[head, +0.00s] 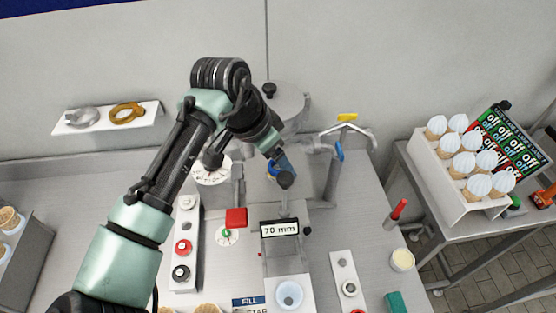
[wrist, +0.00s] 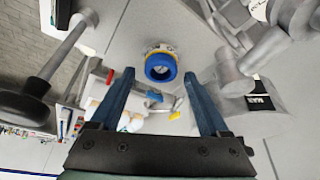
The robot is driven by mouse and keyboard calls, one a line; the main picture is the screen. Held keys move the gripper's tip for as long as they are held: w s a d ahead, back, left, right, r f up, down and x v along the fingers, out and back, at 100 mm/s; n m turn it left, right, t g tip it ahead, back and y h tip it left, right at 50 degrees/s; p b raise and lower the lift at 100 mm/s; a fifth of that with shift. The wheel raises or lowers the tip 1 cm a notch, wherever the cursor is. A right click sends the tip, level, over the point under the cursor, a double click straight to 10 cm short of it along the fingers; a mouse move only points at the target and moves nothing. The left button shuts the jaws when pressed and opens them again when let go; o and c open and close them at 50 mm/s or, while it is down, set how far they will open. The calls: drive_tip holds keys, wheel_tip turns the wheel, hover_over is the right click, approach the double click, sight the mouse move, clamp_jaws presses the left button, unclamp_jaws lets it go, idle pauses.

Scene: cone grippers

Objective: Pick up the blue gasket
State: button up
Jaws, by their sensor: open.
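The blue gasket (wrist: 161,67) is a thick blue ring near the middle of the wrist view, on the end of a round metal fitting with a yellowish band. In the head view a small part of the blue gasket (head: 272,168) shows beside my gripper, which hides most of it. My gripper (wrist: 162,82) is open, with its two blue fingers apart. In the wrist view the ring appears between the fingertips, slightly beyond them. Nothing is held. I cannot tell whether a finger touches the ring.
A pipe with a blue lever (head: 339,151) and yellow handle (head: 347,117) stands to the right. A lidded metal hopper (head: 288,103) is behind my gripper. A 70 mm display (head: 281,228) stands in front. A wall shelf (head: 150,117) holds a grey and an orange ring.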

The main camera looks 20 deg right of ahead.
clamp_jaws()
idle(0.4)
